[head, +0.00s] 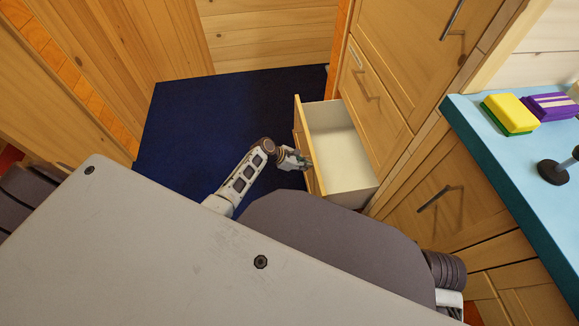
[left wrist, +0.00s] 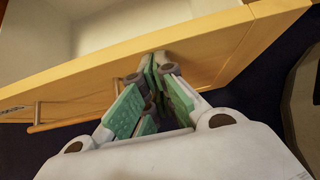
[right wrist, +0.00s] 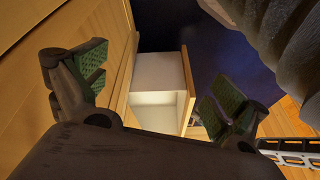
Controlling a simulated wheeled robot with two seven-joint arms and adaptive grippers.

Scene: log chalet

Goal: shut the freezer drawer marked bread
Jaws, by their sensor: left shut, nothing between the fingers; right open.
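An open, empty wooden drawer (head: 338,148) with a white inside sticks out low from the cabinet. Any marking on it is too small to read. My left gripper (head: 307,162) is shut and empty at the outer face of the drawer's front panel. In the left wrist view its fingertips (left wrist: 158,62) are against or very close to the panel (left wrist: 215,50), to the right of the bar handle (left wrist: 75,122). I cannot tell whether they touch. My right gripper (right wrist: 158,85) is open and empty, above the drawer (right wrist: 160,80), which lies beyond its fingers.
A closed drawer or door (head: 375,95) with a bar handle is in the cabinet beside the open drawer. A blue counter (head: 500,150) at the right holds a yellow-green sponge (head: 509,114) and a purple pack (head: 551,106). Dark blue floor (head: 210,125) lies clear left of the drawer.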

